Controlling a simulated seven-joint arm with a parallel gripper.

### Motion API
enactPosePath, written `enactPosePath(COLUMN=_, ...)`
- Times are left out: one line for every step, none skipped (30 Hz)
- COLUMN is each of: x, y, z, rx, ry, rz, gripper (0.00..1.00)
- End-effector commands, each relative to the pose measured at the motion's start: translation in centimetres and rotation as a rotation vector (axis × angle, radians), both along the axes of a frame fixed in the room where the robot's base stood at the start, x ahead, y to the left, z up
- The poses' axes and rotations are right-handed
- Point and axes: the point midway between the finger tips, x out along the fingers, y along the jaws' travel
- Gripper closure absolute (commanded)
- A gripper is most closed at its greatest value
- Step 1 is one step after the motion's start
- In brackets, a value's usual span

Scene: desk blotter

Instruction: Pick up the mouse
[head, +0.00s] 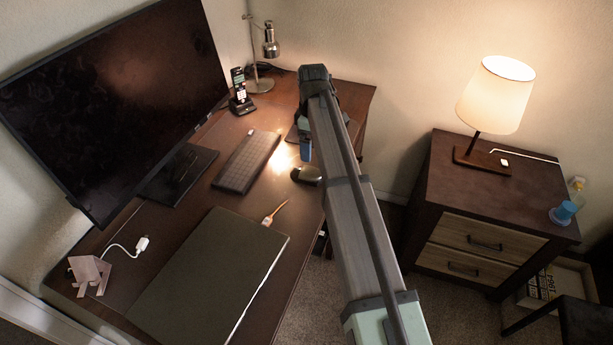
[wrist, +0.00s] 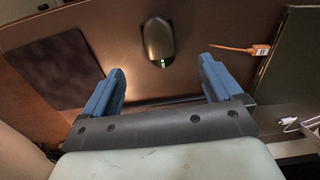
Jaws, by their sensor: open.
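The mouse (head: 307,175) is a small dark rounded thing on the brown desk, near its right edge, beside my arm in the head view. In the wrist view the mouse (wrist: 158,41) lies beyond the fingertips, roughly centred between them, with a small green light at its lower end. My gripper (wrist: 163,78) is open and empty, its two blue fingers apart on either side of the mouse's line. In the head view one blue finger of my gripper (head: 305,149) shows just above the mouse; the rest is hidden by my arm.
A keyboard (head: 247,161) lies left of the mouse. An orange cable (head: 274,213) lies near the closed laptop (head: 205,275). A dark mouse pad (wrist: 52,55) is left in the wrist view. A monitor (head: 115,95), phone (head: 240,92) and desk lamp (head: 262,60) stand behind.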

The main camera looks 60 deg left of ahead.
Motion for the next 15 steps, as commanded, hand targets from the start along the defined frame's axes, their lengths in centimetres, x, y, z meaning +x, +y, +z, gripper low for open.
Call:
enactPosePath(x=0.0, y=-0.1, z=-0.7, rx=-0.002, ry=0.001, rz=-0.001, gripper=0.07)
enactPosePath(x=0.0, y=-0.1, z=-1.2, rx=-0.002, ry=0.001, rz=-0.001, gripper=0.07)
enactPosePath(x=0.0, y=-0.1, z=-1.8, rx=-0.001, ry=0.000, rz=-0.001, gripper=0.07)
enactPosePath(x=0.0, y=-0.1, z=-2.3, rx=-0.001, ry=0.000, rz=-0.001, gripper=0.07)
enactPosePath(x=0.0, y=-0.1, z=-2.9, rx=-0.002, ry=0.001, rz=-0.001, gripper=0.07)
enactPosePath(x=0.0, y=-0.1, z=-3.6, rx=-0.002, ry=0.001, rz=-0.001, gripper=0.07)
enactPosePath(x=0.0, y=-0.1, z=-4.1, rx=-0.002, ry=0.001, rz=-0.001, gripper=0.07)
enactPosePath(x=0.0, y=-0.1, z=-4.6, rx=-0.002, ry=0.001, rz=-0.001, gripper=0.07)
enactPosePath(x=0.0, y=-0.1, z=-5.3, rx=-0.001, ry=0.000, rz=-0.002, gripper=0.07)
enactPosePath(x=0.1, y=-0.1, z=-5.8, rx=-0.002, ry=0.001, rz=-0.002, gripper=0.07)
enactPosePath(x=0.1, y=-0.1, z=-6.2, rx=-0.002, ry=0.001, rz=-0.002, gripper=0.07)
enactPosePath(x=0.1, y=-0.1, z=-6.6, rx=-0.001, ry=0.000, rz=-0.002, gripper=0.07)
enactPosePath(x=0.1, y=-0.1, z=-6.8, rx=-0.001, ry=0.001, rz=-0.002, gripper=0.07)
enactPosePath(x=0.1, y=0.0, z=-7.0, rx=0.000, ry=0.000, rz=-0.002, gripper=0.07)
enactPosePath(x=0.1, y=0.0, z=-7.2, rx=0.000, ry=0.000, rz=-0.002, gripper=0.07)
